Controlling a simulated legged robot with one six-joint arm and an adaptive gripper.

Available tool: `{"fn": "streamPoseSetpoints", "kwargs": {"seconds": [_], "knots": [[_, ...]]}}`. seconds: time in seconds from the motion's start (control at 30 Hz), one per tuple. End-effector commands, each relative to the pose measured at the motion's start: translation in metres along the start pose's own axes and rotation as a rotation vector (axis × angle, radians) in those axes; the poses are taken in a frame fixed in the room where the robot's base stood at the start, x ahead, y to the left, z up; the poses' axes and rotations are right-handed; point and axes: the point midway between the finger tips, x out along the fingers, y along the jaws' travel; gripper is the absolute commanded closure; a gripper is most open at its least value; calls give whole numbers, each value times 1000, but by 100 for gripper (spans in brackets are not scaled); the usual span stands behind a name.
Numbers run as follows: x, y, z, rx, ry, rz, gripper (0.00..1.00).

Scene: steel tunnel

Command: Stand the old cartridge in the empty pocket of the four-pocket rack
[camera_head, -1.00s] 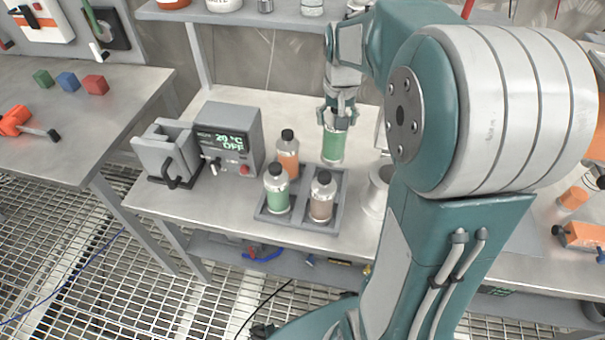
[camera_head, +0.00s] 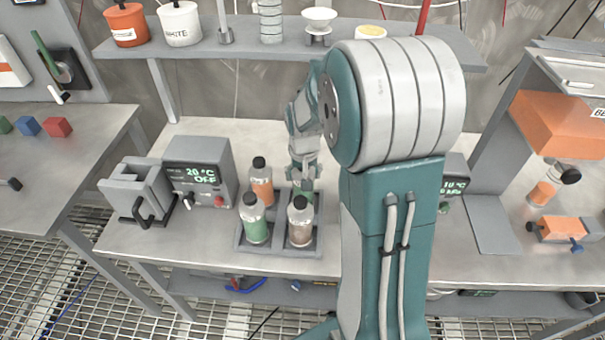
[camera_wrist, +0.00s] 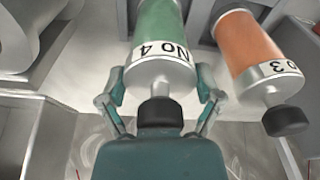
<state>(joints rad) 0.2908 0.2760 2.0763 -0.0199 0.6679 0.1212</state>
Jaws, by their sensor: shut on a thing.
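My gripper (camera_head: 305,180) is shut on a green cartridge (camera_wrist: 160,30) with a dark cap, marked No 4. It holds the cartridge upright at the back right pocket of the four-pocket rack (camera_head: 278,243). The brown cartridge (camera_head: 301,230) in the front right pocket hides its lower part, so I cannot tell whether it touches the pocket floor. An orange cartridge (camera_head: 262,187) stands in the back left pocket; in the wrist view it is marked No 3 (camera_wrist: 247,45). Another green cartridge (camera_head: 256,228) stands front left.
A grey heater unit (camera_head: 200,168) reading 20 °C OFF stands left of the rack. A shelf (camera_head: 205,47) with pots runs behind. Another orange cartridge (camera_head: 543,192) and an orange clamp (camera_head: 556,230) are at the right. The bench in front of the rack is narrow.

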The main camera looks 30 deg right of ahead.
Motion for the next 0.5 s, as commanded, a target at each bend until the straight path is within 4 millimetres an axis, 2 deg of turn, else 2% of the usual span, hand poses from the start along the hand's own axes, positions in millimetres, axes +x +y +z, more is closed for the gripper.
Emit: {"fn": "streamPoseSetpoints", "kwargs": {"seconds": [0.17,0.2,0.23,0.5], "knots": [[0,-1,0,1,2,1,77],[1,-1,0,1,0,2,12],[1,-2,0,1,1,2,0],[1,-2,0,0,1,2,0]]}}
